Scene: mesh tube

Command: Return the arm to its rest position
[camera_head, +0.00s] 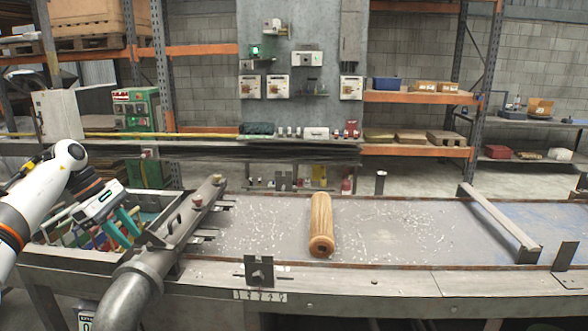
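My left arm comes in from the left edge. Its gripper (119,228) hangs over the left end of the bench, above a bin of mixed coloured items. Its two teal fingers look spread apart with nothing seen between them, though the clutter behind makes the tips hard to make out. A tan-brown tube (321,222) lies on the table, its long side pointing towards me. It is well to the right of the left gripper and touched by no gripper. My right gripper is not in view.
The bin (62,252) holds the coloured items. Shelves stand behind.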

